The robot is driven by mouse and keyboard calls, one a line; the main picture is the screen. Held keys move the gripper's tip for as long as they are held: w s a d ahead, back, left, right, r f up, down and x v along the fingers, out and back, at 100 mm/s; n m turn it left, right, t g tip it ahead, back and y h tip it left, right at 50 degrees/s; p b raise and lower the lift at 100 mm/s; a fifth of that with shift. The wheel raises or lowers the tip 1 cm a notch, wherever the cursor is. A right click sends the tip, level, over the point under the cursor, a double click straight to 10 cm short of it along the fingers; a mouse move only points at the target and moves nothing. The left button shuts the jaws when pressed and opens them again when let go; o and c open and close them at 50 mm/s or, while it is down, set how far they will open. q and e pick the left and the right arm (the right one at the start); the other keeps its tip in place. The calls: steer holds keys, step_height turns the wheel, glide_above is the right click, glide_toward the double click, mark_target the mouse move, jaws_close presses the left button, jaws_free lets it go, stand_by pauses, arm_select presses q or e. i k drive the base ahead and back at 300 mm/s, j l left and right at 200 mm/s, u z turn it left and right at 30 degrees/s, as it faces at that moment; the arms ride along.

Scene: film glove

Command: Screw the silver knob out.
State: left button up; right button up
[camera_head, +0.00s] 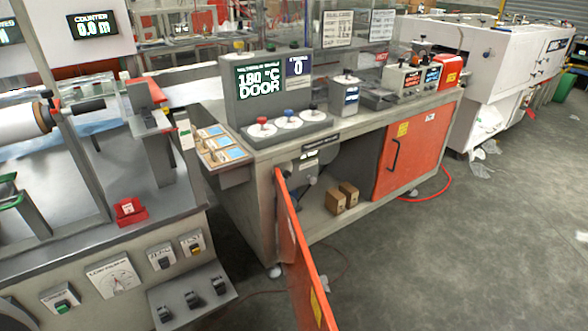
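Small grey, roundish parts (311,180) show inside the open cabinet under the bench, just behind the open orange door (303,262). One of them may be the silver knob, but they are too small and shaded to tell. Above them, the bench unit (266,92) has a display reading "180 °C DOOR". Neither of my grippers is in view.
The orange door swings out toward me. Two brown boxes (335,203) stand on the cabinet's lower shelf. A second orange door (405,154) is closed. A machine with a roll (20,124) fills the left. A red hose (432,196) lies on the floor; floor at right is mostly clear.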

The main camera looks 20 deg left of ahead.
mark_target(314, 180)
steer(key=k, duration=0.5)
steer(key=k+z, duration=0.15)
steer(key=z, duration=1.05)
steer(key=i+l+z, duration=0.2)
steer(key=i, duration=0.35)
steer(key=i+l+z, duration=0.2)
steer(key=i, duration=0.35)
steer(key=i+u, duration=0.45)
steer(key=i+l+u, duration=0.3)
steer(key=i+u, duration=0.15)
steer(key=i, duration=0.15)
steer(key=i+j+u, duration=0.1)
steer(key=i+u, duration=0.25)
steer(key=i, duration=0.3)
steer(key=i+u, duration=0.35)
steer(key=i, duration=0.3)
steer(key=i+z, duration=0.1)
steer(key=i, duration=1.35)
steer(key=i+u, duration=0.1)
steer(key=u, duration=0.8)
steer(key=i+l+u, duration=0.1)
steer(key=u, duration=0.35)
